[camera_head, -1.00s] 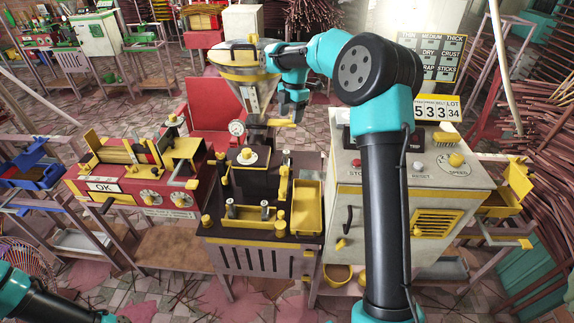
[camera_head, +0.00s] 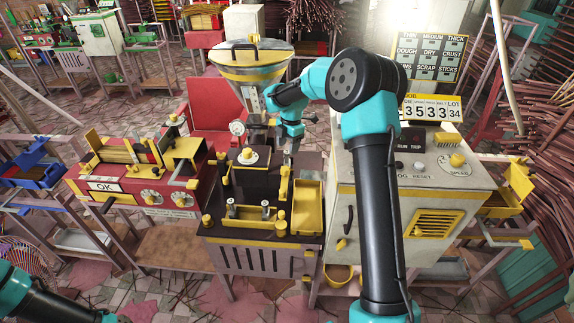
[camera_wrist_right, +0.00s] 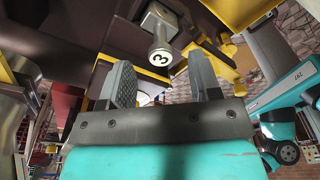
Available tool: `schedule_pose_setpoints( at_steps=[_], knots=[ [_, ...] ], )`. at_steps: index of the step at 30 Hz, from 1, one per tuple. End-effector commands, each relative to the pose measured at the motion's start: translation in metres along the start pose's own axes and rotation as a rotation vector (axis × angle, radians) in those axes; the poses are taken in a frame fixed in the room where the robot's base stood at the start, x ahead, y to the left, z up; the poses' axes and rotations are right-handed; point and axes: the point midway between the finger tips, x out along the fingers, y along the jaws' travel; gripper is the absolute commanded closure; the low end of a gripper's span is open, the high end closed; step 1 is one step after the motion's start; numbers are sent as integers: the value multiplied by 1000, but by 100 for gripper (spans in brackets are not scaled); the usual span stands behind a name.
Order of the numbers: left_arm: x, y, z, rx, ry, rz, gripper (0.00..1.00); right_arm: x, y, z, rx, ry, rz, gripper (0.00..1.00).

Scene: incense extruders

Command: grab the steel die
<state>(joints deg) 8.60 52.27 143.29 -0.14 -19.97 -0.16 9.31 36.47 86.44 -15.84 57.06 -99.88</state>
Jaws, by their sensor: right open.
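A grey steel piece with a round white face marked 3 (camera_wrist_right: 160,50) shows in the right wrist view, beyond and between my fingertips; it looks like a steel die. Two small upright steel pieces stand at the yellow front rack in the head view, one at the left (camera_head: 231,209) and one at the right (camera_head: 265,209). I cannot tell which is the marked one. My right gripper (camera_head: 291,152) is above the back right of the dark bench top; its two fingers (camera_wrist_right: 163,78) are spread and empty. Only part of my left arm shows; its gripper is out of view.
A yellow tray (camera_head: 308,188) lies on the bench's right side. A dial gauge (camera_head: 237,128) and the steel hopper (camera_head: 250,72) stand behind. A red machine (camera_head: 130,195) is at the left, a pale control cabinet (camera_head: 432,185) at the right.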

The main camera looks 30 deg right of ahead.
Motion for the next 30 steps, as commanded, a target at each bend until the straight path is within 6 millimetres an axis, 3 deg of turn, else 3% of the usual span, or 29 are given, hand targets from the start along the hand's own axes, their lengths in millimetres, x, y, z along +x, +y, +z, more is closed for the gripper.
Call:
schedule_pose_setpoints(
  at_steps=[11,24,30],
  knots=[
    [0,0,0,0,0,0,43,3,0,0,0,0,-1,43],
    [0,0,0,0,0,0,43,51,-1,-2,1,1,-2,43],
    [0,0,0,0,0,0,43,54,-1,-1,1,0,0,43]
  ],
)
